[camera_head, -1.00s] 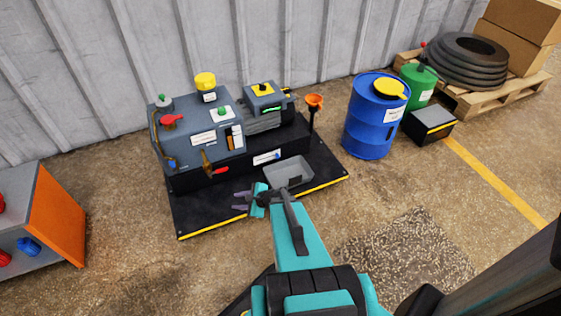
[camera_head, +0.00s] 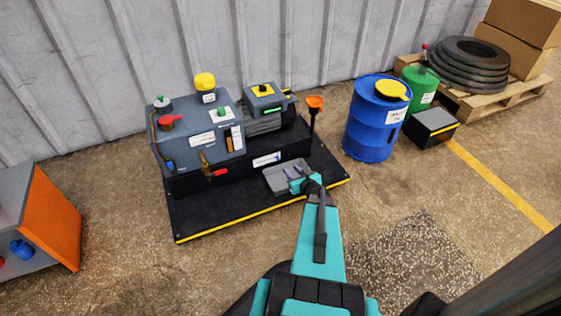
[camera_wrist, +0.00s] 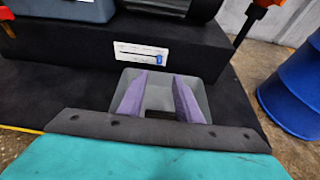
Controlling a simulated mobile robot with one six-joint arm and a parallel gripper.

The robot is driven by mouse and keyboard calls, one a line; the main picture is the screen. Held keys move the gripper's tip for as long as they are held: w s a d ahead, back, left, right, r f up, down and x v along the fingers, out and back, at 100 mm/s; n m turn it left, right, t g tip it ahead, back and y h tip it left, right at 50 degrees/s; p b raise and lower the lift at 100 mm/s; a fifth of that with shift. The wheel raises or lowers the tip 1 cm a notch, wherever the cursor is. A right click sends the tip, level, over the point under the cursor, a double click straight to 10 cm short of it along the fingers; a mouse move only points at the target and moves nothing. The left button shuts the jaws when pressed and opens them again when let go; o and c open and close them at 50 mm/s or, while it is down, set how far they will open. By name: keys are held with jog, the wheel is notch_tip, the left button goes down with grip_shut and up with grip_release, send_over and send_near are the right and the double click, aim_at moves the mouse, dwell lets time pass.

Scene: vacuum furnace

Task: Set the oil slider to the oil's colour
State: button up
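The oil slider is likely the white plate (camera_head: 267,159) on the front of the black plinth. The wrist view shows this plate (camera_wrist: 138,52) with a dark horizontal line and a small blue knob (camera_wrist: 159,59) near its right end. A sight window (camera_head: 234,138) on the grey pump housing shows amber-brown; its detail is too small to read. My gripper (camera_head: 291,179) is in front of the plinth, over a grey tray. In the wrist view its purple fingers (camera_wrist: 160,98) are apart, with nothing between them, below the plate and apart from it.
The grey tray (camera_wrist: 136,74) lies below the plate. A red-tipped lever (camera_head: 218,173) sticks out left of the plate. An orange funnel (camera_head: 314,103) stands to the right. A blue drum (camera_head: 366,130) stands further right, and an orange-sided cabinet (camera_head: 52,222) at left.

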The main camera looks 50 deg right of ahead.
aim_at(279, 159)
jog(key=shift+w, duration=0.1)
jog(key=shift+b+x, duration=1.65)
jog(key=shift+x, duration=5.2)
jog(key=shift+c, duration=0.4)
grip_shut()
